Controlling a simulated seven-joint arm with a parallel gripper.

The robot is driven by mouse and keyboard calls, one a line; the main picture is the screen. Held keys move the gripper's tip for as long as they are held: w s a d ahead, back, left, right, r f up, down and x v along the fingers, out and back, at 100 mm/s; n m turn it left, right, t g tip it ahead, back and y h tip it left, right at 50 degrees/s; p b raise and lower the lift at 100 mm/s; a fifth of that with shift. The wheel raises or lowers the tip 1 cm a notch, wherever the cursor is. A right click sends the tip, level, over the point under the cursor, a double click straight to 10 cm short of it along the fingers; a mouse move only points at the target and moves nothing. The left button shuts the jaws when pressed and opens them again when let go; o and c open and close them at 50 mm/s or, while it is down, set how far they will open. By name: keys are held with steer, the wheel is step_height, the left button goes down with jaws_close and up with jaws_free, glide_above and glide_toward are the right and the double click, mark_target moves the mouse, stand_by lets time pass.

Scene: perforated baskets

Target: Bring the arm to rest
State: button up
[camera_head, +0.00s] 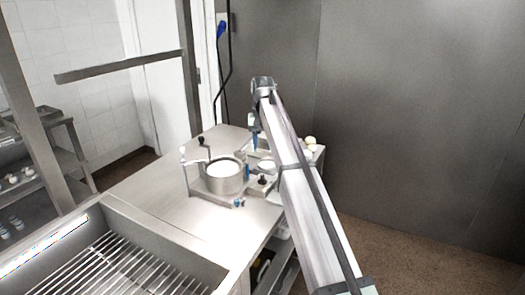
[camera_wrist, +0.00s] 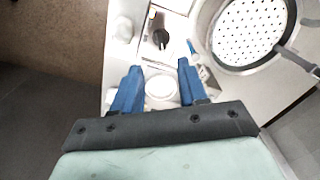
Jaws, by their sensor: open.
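My gripper shows in the wrist view (camera_wrist: 158,84) with its two blue fingers spread apart and nothing between them. In the head view my gripper (camera_head: 255,140) hangs at the far end of my arm, above the back right part of the steel table (camera_head: 160,200). In the wrist view a round white dish (camera_wrist: 160,88) lies below the gap between the fingers, apart from them as far as I can tell.
A round metal pot with a perforated white inside (camera_head: 222,177) stands on the table left of my gripper; it also shows in the wrist view (camera_wrist: 248,30). Small pale round items (camera_head: 310,141) sit at the back right. A wire-racked basin (camera_head: 110,270) is at front left.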

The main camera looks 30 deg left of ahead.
stand_by(0.5)
